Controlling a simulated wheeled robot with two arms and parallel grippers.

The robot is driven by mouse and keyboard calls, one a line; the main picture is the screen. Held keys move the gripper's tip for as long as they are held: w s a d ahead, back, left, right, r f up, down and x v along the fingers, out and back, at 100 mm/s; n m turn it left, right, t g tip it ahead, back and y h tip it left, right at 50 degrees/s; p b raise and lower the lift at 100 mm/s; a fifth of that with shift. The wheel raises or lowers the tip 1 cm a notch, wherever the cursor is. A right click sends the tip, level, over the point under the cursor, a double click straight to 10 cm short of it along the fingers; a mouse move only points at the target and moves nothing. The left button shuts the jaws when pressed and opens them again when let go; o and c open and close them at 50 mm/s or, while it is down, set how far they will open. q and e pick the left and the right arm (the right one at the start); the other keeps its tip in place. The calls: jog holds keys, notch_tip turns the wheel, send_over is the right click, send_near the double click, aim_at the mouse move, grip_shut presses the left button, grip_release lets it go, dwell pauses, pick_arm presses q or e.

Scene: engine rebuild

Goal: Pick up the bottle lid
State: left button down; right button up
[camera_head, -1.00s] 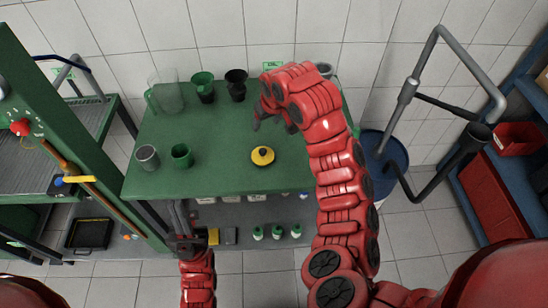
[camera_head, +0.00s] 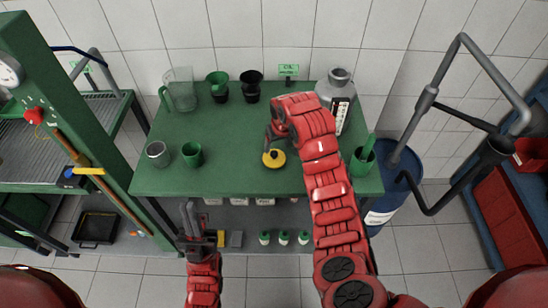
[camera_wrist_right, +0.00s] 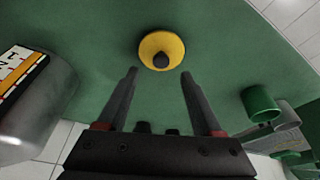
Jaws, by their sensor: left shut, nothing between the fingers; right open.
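The bottle lid (camera_head: 274,159) is a yellow disc with a black knob, lying on the green table (camera_head: 235,178). It also shows in the right wrist view (camera_wrist_right: 148,55), knob facing the camera, just beyond the fingertips. My right gripper (camera_head: 270,138) is open and empty close to the lid; in the right wrist view its two fingers (camera_wrist_right: 159,74) stand apart, with the lid ahead between their lines. A grey bottle (camera_head: 336,82) with a label stands at the table's back right. My left gripper (camera_head: 187,210) is shut and empty in front of the table's front edge.
A clear jug (camera_head: 182,92), a green funnel cup (camera_head: 217,85) and a black one (camera_head: 251,84) stand at the back. A grey cup (camera_head: 157,154) and a green cup (camera_head: 192,154) stand at left. A green container (camera_head: 362,160) stands at right. A blue drum (camera_head: 402,180) is beyond.

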aim_at(274, 153)
jog(key=shift+f, duration=0.2)
jog(key=shift+w+a+f+p, duration=0.1)
jog(key=shift+f+p, duration=0.15)
jog(key=shift+p, duration=0.15)
jog(key=p+x, duration=0.2)
jog(key=x, duration=0.1)
jog(key=shift+w+a+f, duration=0.1)
jog(key=shift+w+f, duration=0.05)
jog(key=shift+f, duration=0.05)
jog(key=shift+w+f, duration=0.15)
jog(key=shift+f, duration=0.55)
grip_shut()
